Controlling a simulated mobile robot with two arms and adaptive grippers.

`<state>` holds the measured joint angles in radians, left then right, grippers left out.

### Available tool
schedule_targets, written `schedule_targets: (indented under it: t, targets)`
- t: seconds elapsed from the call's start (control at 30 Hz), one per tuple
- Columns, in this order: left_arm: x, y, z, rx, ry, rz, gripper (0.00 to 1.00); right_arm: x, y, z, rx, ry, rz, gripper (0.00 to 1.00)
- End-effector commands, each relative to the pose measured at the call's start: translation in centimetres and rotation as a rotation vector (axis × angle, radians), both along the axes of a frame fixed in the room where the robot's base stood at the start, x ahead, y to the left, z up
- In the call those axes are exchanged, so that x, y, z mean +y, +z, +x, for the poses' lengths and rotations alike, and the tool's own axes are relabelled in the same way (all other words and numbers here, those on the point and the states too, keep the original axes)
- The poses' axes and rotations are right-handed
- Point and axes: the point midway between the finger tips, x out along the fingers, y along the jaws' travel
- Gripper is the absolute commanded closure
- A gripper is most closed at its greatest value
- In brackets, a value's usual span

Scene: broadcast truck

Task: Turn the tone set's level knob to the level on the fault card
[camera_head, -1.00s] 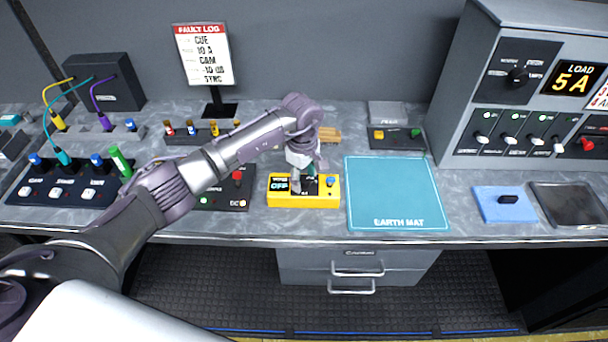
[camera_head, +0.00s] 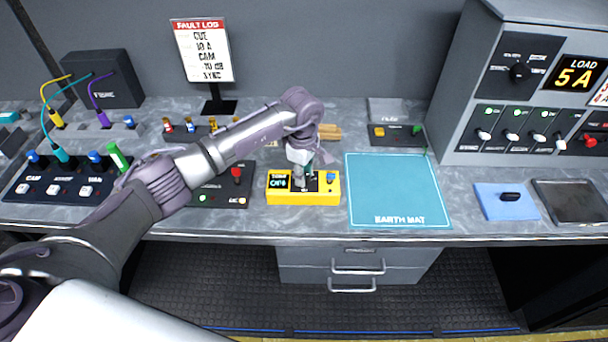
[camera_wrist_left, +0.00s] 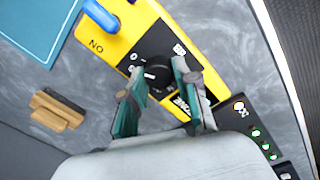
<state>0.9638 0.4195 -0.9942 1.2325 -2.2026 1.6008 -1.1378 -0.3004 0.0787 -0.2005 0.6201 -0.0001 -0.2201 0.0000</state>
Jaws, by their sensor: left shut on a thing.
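The scale is only partly readable. The fault card (camera_head: 204,52) stands behind and lists -10 dB among its lines. My right gripper is out of view.
A teal earth mat (camera_head: 398,190) lies right of the tone set. A dark box with a red knob (camera_head: 236,173) sits close at its left. A grey load panel (camera_head: 465,95) stands at the right.

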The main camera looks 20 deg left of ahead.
Motion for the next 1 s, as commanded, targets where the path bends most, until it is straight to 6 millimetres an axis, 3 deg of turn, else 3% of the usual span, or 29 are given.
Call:
schedule_targets:
  t: [0.5,1.0]
  targets:
    - [-0.1,-0.2,0.0,-0.003,0.473,0.001,1.0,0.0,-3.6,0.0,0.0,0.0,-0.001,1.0]
    - [-0.1,-0.1,-0.1,-0.002,0.895,0.0,1.0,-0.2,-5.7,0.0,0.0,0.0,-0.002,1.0]
